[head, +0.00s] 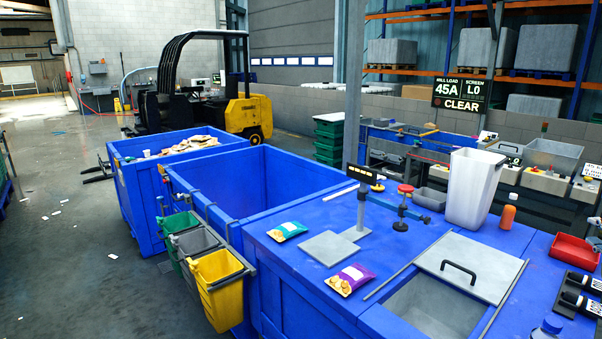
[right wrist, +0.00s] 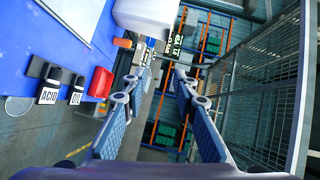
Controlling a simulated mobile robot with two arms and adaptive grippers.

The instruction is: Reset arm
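My right gripper (right wrist: 162,70) shows in the right wrist view with its two fingers spread apart. It is open, with nothing between the fingers. It hangs beyond the edge of the blue bench, over the floor side with the mesh fence. In the head view only a small grey part at the right edge may belong to my right arm. My left gripper is in neither view.
The blue bench (head: 290,255) bears a teal packet (head: 288,231), a purple packet (head: 351,279), a white bin (head: 473,188), an orange bottle (head: 507,216) and a red tray (head: 573,251). A mesh fence (right wrist: 245,95) stands right of my right gripper.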

